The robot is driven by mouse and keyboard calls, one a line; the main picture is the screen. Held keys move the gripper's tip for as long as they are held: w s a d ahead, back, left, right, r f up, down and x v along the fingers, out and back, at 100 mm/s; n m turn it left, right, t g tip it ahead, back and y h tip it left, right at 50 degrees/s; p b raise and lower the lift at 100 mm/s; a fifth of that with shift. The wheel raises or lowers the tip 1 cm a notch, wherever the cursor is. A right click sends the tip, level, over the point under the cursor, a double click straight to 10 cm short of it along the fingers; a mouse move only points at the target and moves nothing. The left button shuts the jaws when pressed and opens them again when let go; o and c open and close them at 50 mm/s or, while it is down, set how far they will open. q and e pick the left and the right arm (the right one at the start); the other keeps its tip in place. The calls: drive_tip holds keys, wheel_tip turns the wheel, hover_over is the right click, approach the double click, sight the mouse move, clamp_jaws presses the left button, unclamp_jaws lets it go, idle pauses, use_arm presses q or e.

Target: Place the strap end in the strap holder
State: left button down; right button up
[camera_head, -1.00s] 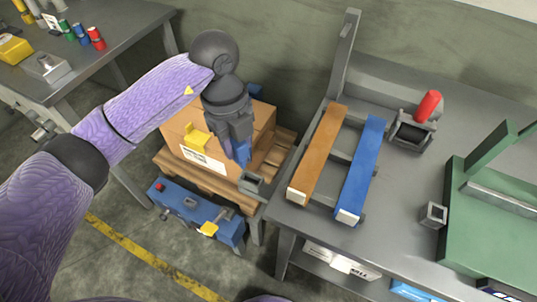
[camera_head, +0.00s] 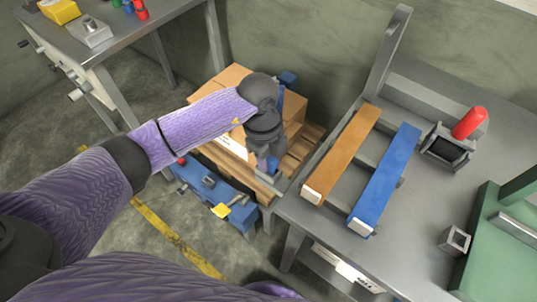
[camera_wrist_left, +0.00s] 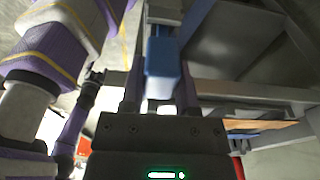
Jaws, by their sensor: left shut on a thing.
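My left gripper (camera_head: 266,165) points down at the left edge of the grey bench. It is shut on the blue strap end (camera_wrist_left: 160,70), which shows between its two fingers in the left wrist view. The small grey strap holder (camera_head: 270,181) sits at the bench edge directly under the gripper. The strap end's lower part is at the holder, but the gripper covers much of it, so I cannot tell how far inside it is. A purple limb with a dark end (camera_wrist_left: 92,84) in the wrist view may be my right arm; its jaws are too small to read.
An orange bar (camera_head: 342,153) and a blue bar (camera_head: 386,178) lie on the bench right of the gripper. A cardboard box (camera_head: 232,78) on a wooden pallet stands behind and left. A blue toolbox (camera_head: 214,189) is on the floor below.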

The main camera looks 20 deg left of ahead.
use_arm(q)
drive_tip(key=shift+c, duration=1.7)
unclamp_jaws()
drive_tip(key=shift+f, duration=0.1)
wheel_tip(320, 180, up, 12)
drive_tip(key=a+p, duration=0.1)
drive_tip(key=p, duration=0.2)
drive_tip(key=shift+w+a, duration=0.2)
drive_tip(key=shift+w, duration=0.05)
